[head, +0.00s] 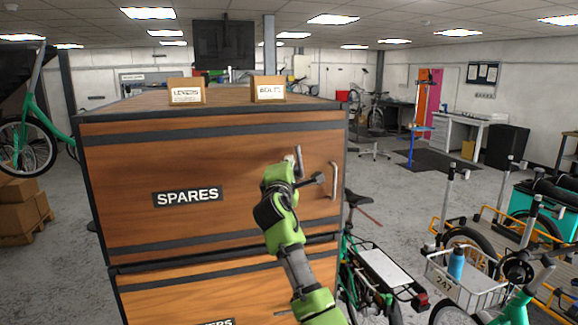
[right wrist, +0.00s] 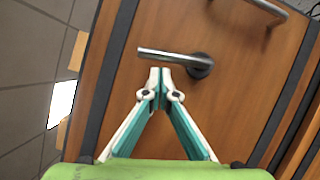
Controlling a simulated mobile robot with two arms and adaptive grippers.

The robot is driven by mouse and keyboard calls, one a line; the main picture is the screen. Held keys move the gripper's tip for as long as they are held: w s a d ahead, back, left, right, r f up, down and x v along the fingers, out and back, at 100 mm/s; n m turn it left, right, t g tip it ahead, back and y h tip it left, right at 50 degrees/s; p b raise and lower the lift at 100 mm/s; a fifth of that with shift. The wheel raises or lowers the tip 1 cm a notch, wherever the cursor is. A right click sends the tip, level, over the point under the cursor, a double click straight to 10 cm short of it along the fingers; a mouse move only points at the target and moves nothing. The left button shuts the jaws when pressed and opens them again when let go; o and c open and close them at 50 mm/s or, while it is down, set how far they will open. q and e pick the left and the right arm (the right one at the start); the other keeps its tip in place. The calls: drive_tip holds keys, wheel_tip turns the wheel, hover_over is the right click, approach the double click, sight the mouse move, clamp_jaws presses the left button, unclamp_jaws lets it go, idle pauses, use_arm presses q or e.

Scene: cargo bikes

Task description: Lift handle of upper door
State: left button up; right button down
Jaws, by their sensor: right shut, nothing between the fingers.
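The upper door (head: 235,165) is a wooden panel with dark bands and a SPARES label, closed on the front of a cabinet. Its silver lever handle (head: 298,158) points upward in the head view. It also shows in the right wrist view (right wrist: 165,55), with a dark round base. My right gripper (head: 290,162) is at the lever's left side, partly hiding its base. In the right wrist view its fingertips (right wrist: 160,73) meet with nothing between them, close beside the lever. I cannot tell if they touch it. My left gripper is out of view.
A fixed pull handle (head: 335,180) is just right of the lever. A lower door (head: 220,285) is beneath. LEVERS (head: 186,91) and BOLTS (head: 268,89) boxes stand on top.

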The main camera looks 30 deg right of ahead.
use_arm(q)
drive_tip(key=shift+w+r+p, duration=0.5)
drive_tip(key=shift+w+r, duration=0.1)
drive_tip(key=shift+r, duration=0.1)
use_arm(e)
drive_tip(key=shift+w+d+r+m+g, duration=0.1)
drive_tip(key=shift+d+r+m+g, duration=0.25)
drive_tip(key=shift+m, duration=0.45)
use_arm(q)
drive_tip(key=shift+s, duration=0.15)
use_arm(e)
drive_tip(key=shift+f, duration=0.15)
